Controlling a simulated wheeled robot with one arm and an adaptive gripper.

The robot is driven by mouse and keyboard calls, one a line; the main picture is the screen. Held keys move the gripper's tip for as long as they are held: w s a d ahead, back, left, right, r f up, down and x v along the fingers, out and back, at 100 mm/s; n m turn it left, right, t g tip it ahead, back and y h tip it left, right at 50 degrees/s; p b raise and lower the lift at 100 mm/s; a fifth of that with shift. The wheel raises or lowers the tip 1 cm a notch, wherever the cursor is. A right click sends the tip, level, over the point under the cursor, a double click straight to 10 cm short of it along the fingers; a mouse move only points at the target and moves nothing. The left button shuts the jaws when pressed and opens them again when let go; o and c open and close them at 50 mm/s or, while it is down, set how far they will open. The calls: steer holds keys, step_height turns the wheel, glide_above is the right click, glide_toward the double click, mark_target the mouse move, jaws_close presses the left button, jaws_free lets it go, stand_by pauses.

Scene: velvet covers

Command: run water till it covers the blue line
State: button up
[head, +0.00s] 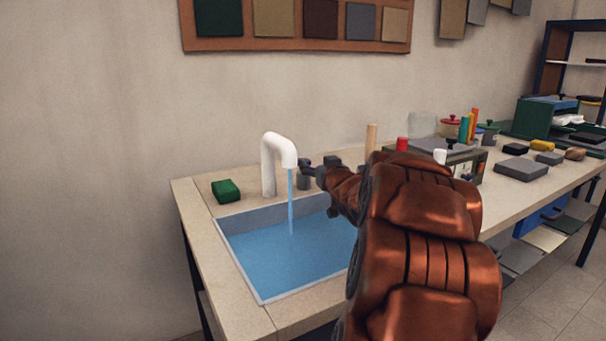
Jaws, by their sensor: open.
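A white curved tap (268,165) stands at the back of the sink. A thin stream of water (291,205) runs from its spout into the sink basin (240,217). Blue water (285,257) fills the lower part of the basin, and a strip of grey inner wall shows above it. I cannot make out a blue line on the walls. My gripper (308,167) is open just right of the spout, beside a small dark grey piece (304,182) that may be the tap's handle. I cannot tell whether they touch. My arm hides the right part of the sink.
A green sponge-like block (226,190) lies left of the tap. A wooden cylinder (371,138) and a red one (402,144) stand behind my arm. The worktop at right (515,206) carries grey blocks and other items. A board of coloured swatches (300,45) hangs above.

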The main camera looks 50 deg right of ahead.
mark_target(309, 164)
steer(key=shift+t+y, duration=0.5)
steer(key=w, duration=0.2)
steer(key=w+d+f+b, duration=0.1)
steer(key=w, duration=0.3)
steer(key=shift+w+d+f+b, duration=0.2)
steer(key=shift+d+f+b, duration=0.1)
steer(key=shift+f+b, duration=0.1)
steer(key=shift+w+d+r, duration=0.15)
steer(key=shift+w, duration=0.15)
steer(key=c, duration=1.2)
steer(key=shift+o, duration=0.2)
steer(key=p, duration=0.3)
steer(key=shift+r+n+y, duration=0.25)
steer(key=shift+n+y, duration=0.05)
steer(key=shift+n, duration=0.1)
steer(key=n+y+p, duration=0.1)
steer(key=y+p, duration=0.1)
steer(key=p, duration=0.4)
steer(key=n+t+y+p, duration=0.1)
steer(key=n+y+p, duration=0.1)
steer(key=p, duration=0.5)
steer(key=shift+d+y, duration=0.1)
steer(key=shift+y, duration=0.3)
steer(key=shift+f+t+p, duration=0.25)
steer(key=shift+t+p, duration=0.05)
steer(key=shift+p, duration=0.05)
